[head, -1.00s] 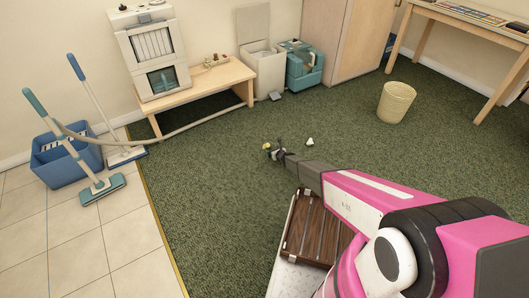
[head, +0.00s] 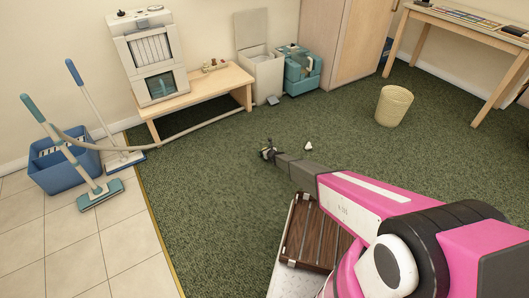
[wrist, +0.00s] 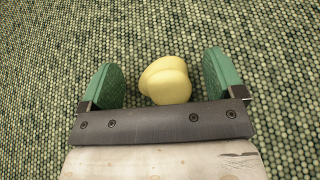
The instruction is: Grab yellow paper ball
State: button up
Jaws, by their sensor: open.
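The yellow paper ball (wrist: 165,80) lies on the green carpet in the wrist view, a lumpy pale-yellow shape. It sits between the two green fingers of my gripper (wrist: 159,72), with a gap on each side, wider on the right. The fingers are open and do not touch it. In the head view my gripper (head: 267,152) is low over the carpet and hides most or all of the ball.
A small pale object (head: 308,145) lies on the carpet just right of my gripper. A cream wastebasket (head: 394,105) stands farther right. A low wooden bench (head: 205,90) with a hose, a white bin (head: 260,76) and a teal machine (head: 300,73) line the back wall.

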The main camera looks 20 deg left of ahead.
jog(key=c, duration=0.9)
jog(key=shift+w, duration=0.1)
